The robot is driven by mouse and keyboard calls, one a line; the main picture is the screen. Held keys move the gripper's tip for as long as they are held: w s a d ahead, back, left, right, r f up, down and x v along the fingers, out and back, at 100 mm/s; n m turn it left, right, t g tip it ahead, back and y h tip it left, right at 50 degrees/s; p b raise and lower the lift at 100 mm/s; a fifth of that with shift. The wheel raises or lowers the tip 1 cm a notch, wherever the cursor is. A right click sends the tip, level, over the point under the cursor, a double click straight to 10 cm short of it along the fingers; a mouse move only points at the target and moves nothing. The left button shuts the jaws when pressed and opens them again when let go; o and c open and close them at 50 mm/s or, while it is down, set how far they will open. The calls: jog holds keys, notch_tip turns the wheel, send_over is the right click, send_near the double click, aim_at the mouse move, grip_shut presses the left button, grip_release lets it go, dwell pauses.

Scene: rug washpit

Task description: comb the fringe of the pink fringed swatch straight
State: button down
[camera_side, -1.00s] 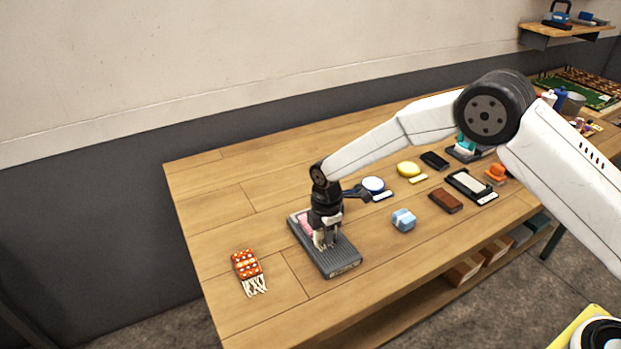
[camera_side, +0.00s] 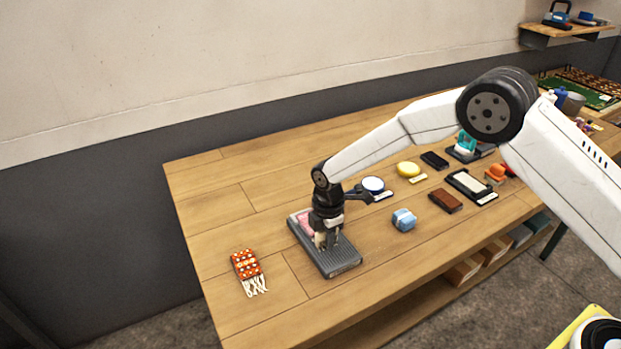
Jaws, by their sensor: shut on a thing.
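The pink fringed swatch (camera_side: 304,221) lies on a dark grey ribbed board (camera_side: 341,263), toward its far left end. My gripper (camera_side: 327,240) points down over the board at the swatch's near side. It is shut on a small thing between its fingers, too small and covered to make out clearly. The fingers and wrist hide much of the swatch, and pale strands of its fringe show only in part around the fingertips. I cannot tell how straight the fringe lies.
An orange swatch with white dots (camera_side: 246,263) and tangled white fringe lies at the left. A light blue block (camera_side: 404,219), a brown block (camera_side: 445,201), a white-blue round dish (camera_side: 373,185) and a yellow oval thing (camera_side: 408,169) stand to the right.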

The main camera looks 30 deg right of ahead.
aim_at(334, 255)
jog(key=shift+s+f, duration=0.2)
jog(key=shift+s, duration=0.7)
dwell(0.4)
jog(key=shift+s+r, duration=0.2)
jog(key=shift+s, duration=0.7)
dwell(0.8)
jog(key=shift+r, duration=0.15)
jog(key=shift+r, duration=2.35)
jog(key=shift+w, duration=0.15)
jog(key=shift+w, duration=2.25)
jog(key=shift+f, duration=0.15)
jog(key=shift+f, duration=1.85)
